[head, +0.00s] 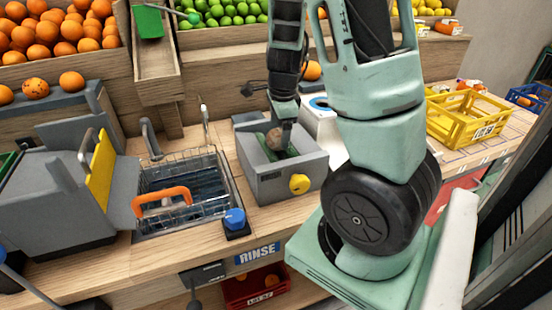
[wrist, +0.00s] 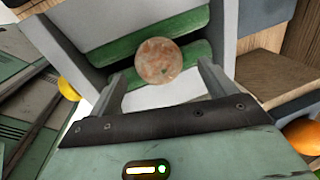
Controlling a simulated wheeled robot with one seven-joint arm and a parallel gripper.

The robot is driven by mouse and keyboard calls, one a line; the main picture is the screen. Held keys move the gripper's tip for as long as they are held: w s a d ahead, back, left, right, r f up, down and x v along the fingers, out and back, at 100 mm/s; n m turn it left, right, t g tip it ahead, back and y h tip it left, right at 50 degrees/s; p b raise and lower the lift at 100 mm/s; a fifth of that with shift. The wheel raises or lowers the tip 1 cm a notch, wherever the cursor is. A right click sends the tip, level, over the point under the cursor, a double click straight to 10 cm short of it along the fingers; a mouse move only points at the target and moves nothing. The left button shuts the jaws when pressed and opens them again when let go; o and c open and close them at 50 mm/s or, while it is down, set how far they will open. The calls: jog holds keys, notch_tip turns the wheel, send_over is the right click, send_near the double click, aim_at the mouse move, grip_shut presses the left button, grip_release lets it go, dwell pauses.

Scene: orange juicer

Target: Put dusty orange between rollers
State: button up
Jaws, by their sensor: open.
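The dusty orange (head: 275,139), brownish with pale patches, sits on green rollers (head: 264,149) inside a grey box-shaped machine (head: 285,182) with a yellow knob. In the wrist view the dusty orange (wrist: 158,61) rests between two green rollers (wrist: 128,41). My gripper (head: 282,136) reaches down into the machine from above. In the wrist view my gripper (wrist: 164,82) is open, its two fingers on either side below the orange, with visible gaps. In the head view my gripper partly hides the orange and rollers.
A wire basket (head: 178,180) with an orange handle stands in the sink to the left. A grey machine with a yellow plate (head: 102,172) is farther left. A yellow crate (head: 468,122) stands at the right. Fruit bins (head: 60,37) line the back.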

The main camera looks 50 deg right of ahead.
notch_tip(320, 180, up, 15)
jog(key=s+a+p, duration=0.1)
jog(key=s+p, duration=0.1)
jog(key=p, duration=0.4)
jog(key=shift+s+a, duration=0.2)
jog(key=shift+a, duration=0.15)
jog(key=w+a+f+n+y, duration=0.1)
jog(key=a+n+y, duration=0.1)
jog(key=a+n, duration=1.55)
jog(key=s+a+n+g, duration=0.1)
jog(key=s+a+n, duration=0.5)
jog(key=a+n, duration=0.2)
jog(key=s+a+f+n+b, duration=0.1)
jog(key=s+a+n, duration=0.6)
jog(key=a, duration=0.5)
jog(key=shift+s+f+n+g, duration=0.2)
jog(key=shift+f+n+g, duration=0.1)
jog(key=shift+n+g, duration=0.1)
